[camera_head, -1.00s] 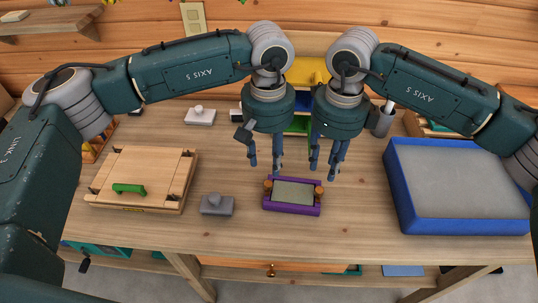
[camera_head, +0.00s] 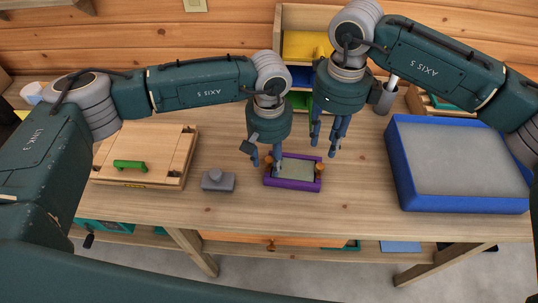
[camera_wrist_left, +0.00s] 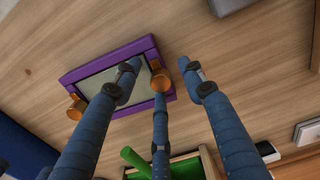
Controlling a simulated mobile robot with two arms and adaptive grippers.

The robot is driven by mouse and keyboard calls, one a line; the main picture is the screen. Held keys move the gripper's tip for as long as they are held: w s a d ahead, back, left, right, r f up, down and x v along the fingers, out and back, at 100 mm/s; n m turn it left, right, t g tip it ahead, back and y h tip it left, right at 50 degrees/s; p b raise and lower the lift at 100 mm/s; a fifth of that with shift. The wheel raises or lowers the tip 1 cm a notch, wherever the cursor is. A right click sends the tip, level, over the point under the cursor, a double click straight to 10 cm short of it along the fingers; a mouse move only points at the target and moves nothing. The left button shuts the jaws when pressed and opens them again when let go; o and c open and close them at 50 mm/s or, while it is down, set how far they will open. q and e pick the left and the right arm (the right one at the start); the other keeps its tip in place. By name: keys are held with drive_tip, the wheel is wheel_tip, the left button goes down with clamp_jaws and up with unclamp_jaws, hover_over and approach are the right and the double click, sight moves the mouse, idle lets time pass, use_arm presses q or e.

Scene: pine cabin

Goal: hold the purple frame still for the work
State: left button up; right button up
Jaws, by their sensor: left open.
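The purple frame (camera_head: 292,185) lies on the workbench around a grey-green panel, with an orange-brown knob at each end. My left gripper (camera_head: 266,163) is open at the frame's left end, its fingers just above and partly in front of the left knob. In the left wrist view the frame (camera_wrist_left: 108,57) is at upper left, and the spread fingers (camera_wrist_left: 160,76) of my left gripper reach over one end of it. I cannot tell whether they touch it. My right gripper (camera_head: 323,150) hangs with empty, parted fingers above and behind the frame's right end.
A grey block with a knob (camera_head: 218,181) stands left of the frame. A wooden board with a green handle (camera_head: 150,142) is further left. A blue-rimmed grey tray (camera_head: 460,205) is at right. Coloured bins (camera_head: 302,45) stand behind. The bench front is clear.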

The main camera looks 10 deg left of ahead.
sight(320, 166)
use_arm(q)
clamp_jaws()
use_arm(e)
drive_tip(key=m, duration=0.5)
drive_tip(key=shift+f, duration=0.15)
drive_tip(key=m, duration=1.1)
drive_tip(key=shift+f+m, duration=0.3)
drive_tip(key=shift+f, duration=0.05)
drive_tip(key=m, duration=0.4)
drive_tip(key=shift+f+m, duration=0.1)
drive_tip(key=shift+m, duration=0.2)
drive_tip(key=m, duration=0.7)
drive_tip(key=shift+f, duration=0.6)
wheel_tip(320, 166, down, 7)
drive_tip(key=c, duration=0.6)
